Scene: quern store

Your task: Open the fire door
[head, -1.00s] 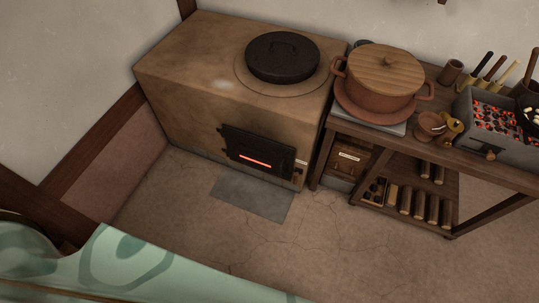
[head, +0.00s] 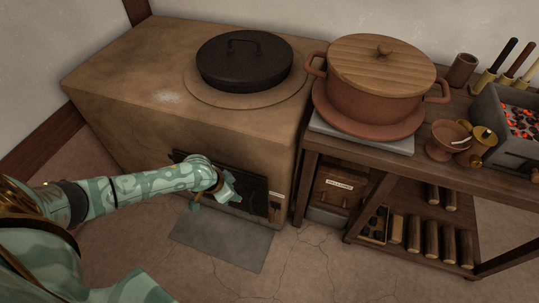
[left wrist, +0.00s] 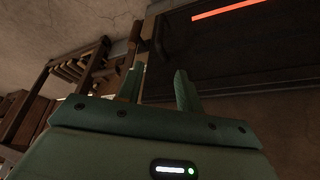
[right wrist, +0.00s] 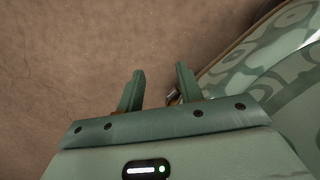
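The fire door (head: 256,196) is a dark iron panel low on the front of the clay stove (head: 115,120). It looks shut, flush with the stove. In the head view my left forearm and gripper (head: 226,197) cover its middle and its glowing slot. A small latch or handle piece (head: 276,203) shows at the door's right edge. In the left wrist view the door (left wrist: 240,55) and its glowing slot (left wrist: 238,10) lie ahead and to the right. My left gripper (left wrist: 158,75) is open and empty. My right gripper (right wrist: 159,72) is open and empty over bare floor.
A black lid (head: 244,62) covers the stove top. A wooden bench (head: 465,180) to the right carries a lidded clay pot (head: 375,95) and a charcoal brazier (head: 500,150); logs lie on its lower shelf. A grey floor plate (head: 222,243) lies before the door.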

